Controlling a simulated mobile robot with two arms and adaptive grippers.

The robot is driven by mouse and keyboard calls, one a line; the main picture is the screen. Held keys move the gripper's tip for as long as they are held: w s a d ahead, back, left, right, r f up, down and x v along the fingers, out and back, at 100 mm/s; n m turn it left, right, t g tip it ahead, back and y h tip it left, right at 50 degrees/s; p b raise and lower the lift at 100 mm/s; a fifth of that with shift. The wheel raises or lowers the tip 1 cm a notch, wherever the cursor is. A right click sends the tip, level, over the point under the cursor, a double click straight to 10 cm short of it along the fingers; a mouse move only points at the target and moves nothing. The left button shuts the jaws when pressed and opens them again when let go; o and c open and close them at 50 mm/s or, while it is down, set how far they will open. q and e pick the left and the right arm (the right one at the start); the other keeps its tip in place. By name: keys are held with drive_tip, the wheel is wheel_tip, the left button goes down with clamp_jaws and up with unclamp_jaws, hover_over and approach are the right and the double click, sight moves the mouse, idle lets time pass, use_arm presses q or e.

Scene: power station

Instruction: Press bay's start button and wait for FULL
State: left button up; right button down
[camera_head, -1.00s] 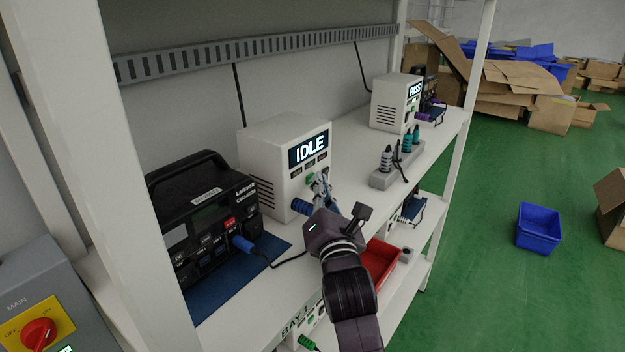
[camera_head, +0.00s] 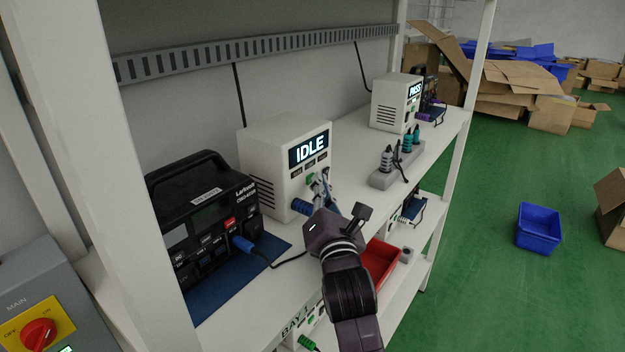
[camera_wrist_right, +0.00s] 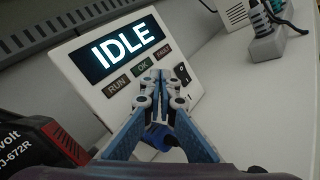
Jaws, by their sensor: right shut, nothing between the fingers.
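The white bay unit (camera_head: 270,165) stands on the shelf with its display (camera_head: 309,148) reading IDLE. The display also reads IDLE in the wrist view (camera_wrist_right: 120,48). Below it are labels RUN (camera_wrist_right: 116,86), OK and FAULT. A green button (camera_head: 311,178) shows in part on the unit's front in the head view. My right gripper (camera_head: 320,180) is shut and empty, its fingertips (camera_wrist_right: 156,76) right in front of the unit's panel below the labels. The tips hide the green button in the wrist view, so I cannot tell whether they touch it. My left gripper is not in view.
A black power station (camera_head: 205,215) on a blue mat (camera_head: 225,285) stands left of the unit, with a blue plug and cable. A grey holder (camera_head: 382,180) with several plugs and a second unit reading PASS (camera_head: 390,100) stand farther right. A red bin (camera_head: 381,258) sits below.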

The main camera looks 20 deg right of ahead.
drive_tip(key=shift+w+a, duration=0.1)
drive_tip(key=shift+w, duration=0.05)
drive_tip(key=shift+w+a+r, duration=0.1)
drive_tip(key=shift+w+a, duration=0.05)
drive_tip(key=shift+w, duration=0.05)
idle(0.3)
drive_tip(key=shift+s+d+p, duration=0.2)
drive_tip(key=shift+s+p, duration=0.1)
drive_tip(key=shift+p, duration=0.4)
drive_tip(key=shift+s+d+p, duration=0.35)
drive_tip(key=shift+s+d, duration=0.05)
drive_tip(key=shift+s, duration=0.25)
drive_tip(key=shift+s+d+p, duration=0.4)
drive_tip(key=shift+s, duration=0.3)
drive_tip(key=shift+s+d+p, duration=0.35)
drive_tip(key=shift+s+d, duration=0.05)
drive_tip(key=shift+s, duration=0.25)
drive_tip(key=shift+s+d, duration=0.35)
drive_tip(key=shift+s, duration=0.3)
